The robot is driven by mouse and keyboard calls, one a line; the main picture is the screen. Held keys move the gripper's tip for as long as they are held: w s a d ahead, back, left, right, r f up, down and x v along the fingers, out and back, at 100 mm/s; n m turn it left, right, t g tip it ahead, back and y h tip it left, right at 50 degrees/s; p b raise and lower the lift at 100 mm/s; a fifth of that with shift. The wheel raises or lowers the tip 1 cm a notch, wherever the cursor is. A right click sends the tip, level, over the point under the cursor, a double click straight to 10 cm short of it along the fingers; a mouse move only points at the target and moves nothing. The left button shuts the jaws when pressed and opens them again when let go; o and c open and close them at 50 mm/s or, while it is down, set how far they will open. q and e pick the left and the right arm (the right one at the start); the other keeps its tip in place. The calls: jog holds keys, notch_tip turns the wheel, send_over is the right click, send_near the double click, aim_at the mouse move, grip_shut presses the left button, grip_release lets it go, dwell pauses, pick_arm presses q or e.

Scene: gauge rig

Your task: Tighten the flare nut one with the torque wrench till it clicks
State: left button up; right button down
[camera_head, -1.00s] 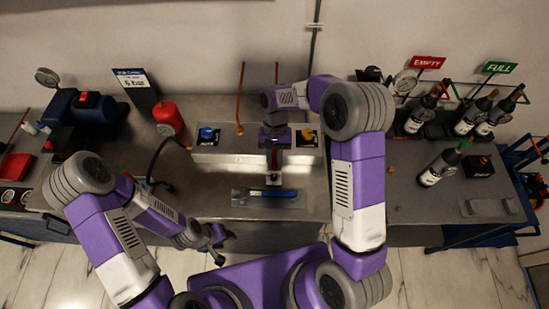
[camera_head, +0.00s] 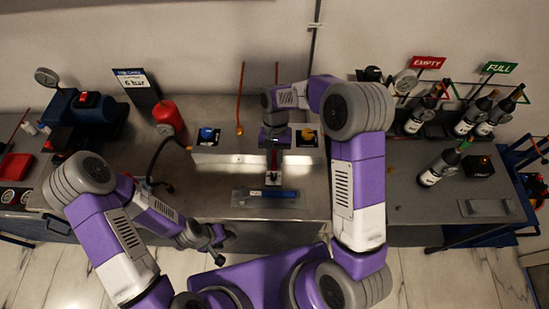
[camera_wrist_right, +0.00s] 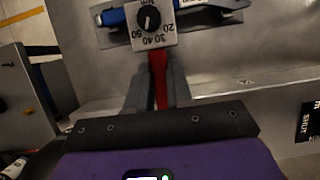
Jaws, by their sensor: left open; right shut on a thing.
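The torque wrench (camera_head: 284,194) has a blue handle and lies across its grey holder (camera_head: 240,198) at the bench front. In the right wrist view its blue bar (camera_wrist_right: 112,17) carries a white dial block (camera_wrist_right: 150,22) with a black knob and a red tab (camera_wrist_right: 158,80). My right gripper (camera_head: 273,166) is shut on the red tab; its fingers also show in the wrist view (camera_wrist_right: 157,92). My left gripper (camera_head: 220,250) is open and empty in front of the bench. A brass flare nut (camera_head: 239,130) sits on the left copper pipe; which nut is one, I cannot tell.
A black hose (camera_head: 157,155) and red cylinder (camera_head: 168,118) are to the left.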

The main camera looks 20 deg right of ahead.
jog(key=shift+w+a+m+y, duration=0.25)
jog(key=shift+w+a+m, duration=0.05)
jog(key=shift+a+m, duration=0.35)
jog(key=shift+w+a+m+y, duration=0.3)
jog(key=shift+a+m, duration=0.25)
jog(key=shift+a, duration=0.15)
jog(key=shift+w+a+m+t+y+p, duration=0.2)
jog(key=shift+w+a+m+t+p, duration=0.15)
jog(key=shift+a+m, duration=0.25)
jog(key=shift+w+a+m+t+y+p, duration=0.15)
jog(key=shift+w+a+m+p, duration=0.1)
jog(key=shift+w+a+m, duration=0.25)
dwell(0.8)
jog(key=shift+w+a+m+t+p, duration=0.3)
jog(key=shift+w+a+m, duration=0.3)
jog(key=shift+a+m, duration=0.3)
dwell(0.8)
jog(key=shift+s+d+n, duration=0.7)
jog(key=shift+d+n, duration=0.1)
jog(key=shift+d, duration=0.1)
dwell(0.3)
jog(key=shift+s+a, duration=0.1)
jog(key=shift+s+a+p, duration=0.3)
jog(key=shift+s+a, duration=1.3)
jog(key=shift+s, duration=0.15)
jog(key=shift+r, duration=0.15)
